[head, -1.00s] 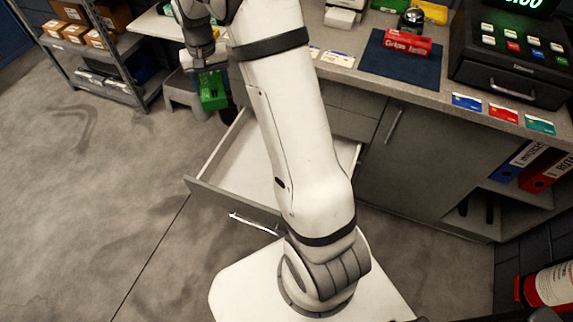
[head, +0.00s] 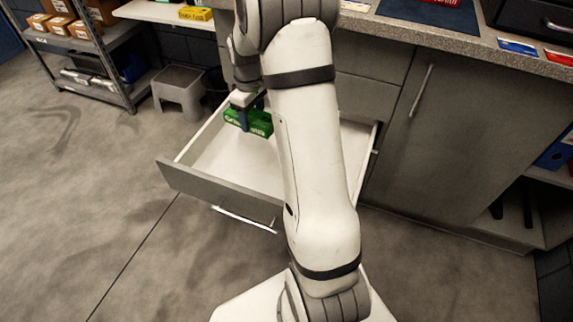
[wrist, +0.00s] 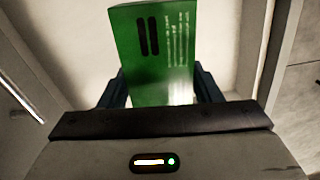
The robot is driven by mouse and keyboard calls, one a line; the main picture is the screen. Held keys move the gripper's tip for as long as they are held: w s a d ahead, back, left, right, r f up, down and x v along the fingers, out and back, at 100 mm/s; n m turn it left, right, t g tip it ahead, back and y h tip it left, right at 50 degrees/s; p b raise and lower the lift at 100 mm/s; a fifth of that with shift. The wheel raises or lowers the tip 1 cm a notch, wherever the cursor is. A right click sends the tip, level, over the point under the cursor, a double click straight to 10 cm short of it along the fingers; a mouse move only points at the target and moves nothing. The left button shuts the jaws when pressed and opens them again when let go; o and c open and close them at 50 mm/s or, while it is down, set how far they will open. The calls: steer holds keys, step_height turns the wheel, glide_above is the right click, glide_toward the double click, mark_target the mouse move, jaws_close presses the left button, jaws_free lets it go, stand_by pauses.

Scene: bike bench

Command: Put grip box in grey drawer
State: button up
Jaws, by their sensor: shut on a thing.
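The grip box is a green box (head: 250,121) with pale lettering. In the head view it is over the open grey drawer (head: 215,195), near the drawer's left and back part. My gripper (head: 246,112) is shut on it. In the wrist view the green box (wrist: 152,50) stands between my two dark fingers (wrist: 158,88), with the pale drawer inside behind it. I cannot tell whether the box touches the drawer floor. My arm hides the right middle of the drawer.
A bench with grey cabinet doors (head: 425,140) stands behind and right of the drawer. A grey step stool (head: 180,92) and a metal shelf with cardboard boxes (head: 75,50) stand at the left. A yellow box (head: 195,13) lies on the bench. The drawer floor in view looks empty.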

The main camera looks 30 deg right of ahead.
steer(key=n+b, duration=0.2)
steer(key=b, duration=0.1)
glide_toward(263, 158)
step_height(263, 158, down, 6)
steer(key=b, duration=0.4)
steer(key=shift+f, duration=0.2)
steer(key=shift+f, duration=0.15)
steer(key=o, duration=1)
steer(key=shift+o, duration=0.2)
